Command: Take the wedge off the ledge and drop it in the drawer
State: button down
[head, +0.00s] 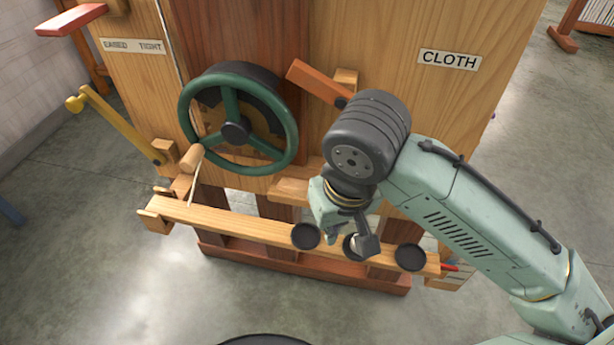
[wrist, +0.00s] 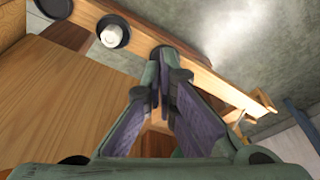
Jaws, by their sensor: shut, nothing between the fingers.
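My gripper (head: 352,242) is shut and empty, pointing down over the front wooden beam (head: 230,222) by its middle dark round cup (head: 355,247). In the wrist view my gripper's fingertips (wrist: 162,62) meet in front of the same beam (wrist: 215,80). A small wooden ledge (head: 290,190) juts from the panel below the wheel, left of my gripper; my arm covers part of that area. I cannot make out a wedge for certain. A small wooden piece (head: 181,187) sits at the beam's left end, its shape unclear. I cannot identify an open drawer in either view.
A green handwheel (head: 232,72) and a tilted orange-brown lever (head: 316,83) stick out from the wooden panel (head: 400,30), which has a CLOTH label (head: 449,60). A yellow lever (head: 115,122) juts out at left. The floor (head: 110,270) in front is clear.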

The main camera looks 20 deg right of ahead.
jog(key=w+p, duration=0.2)
jog(key=p, duration=0.4)
send_near(306, 186)
jog(key=x, duration=0.5)
jog(key=shift+f, duration=0.25)
jog(key=shift+x, duration=0.9)
jog(key=shift+s+f, duration=0.1)
jog(key=shift+s, duration=0.15)
jog(key=shift+s, duration=0.45)
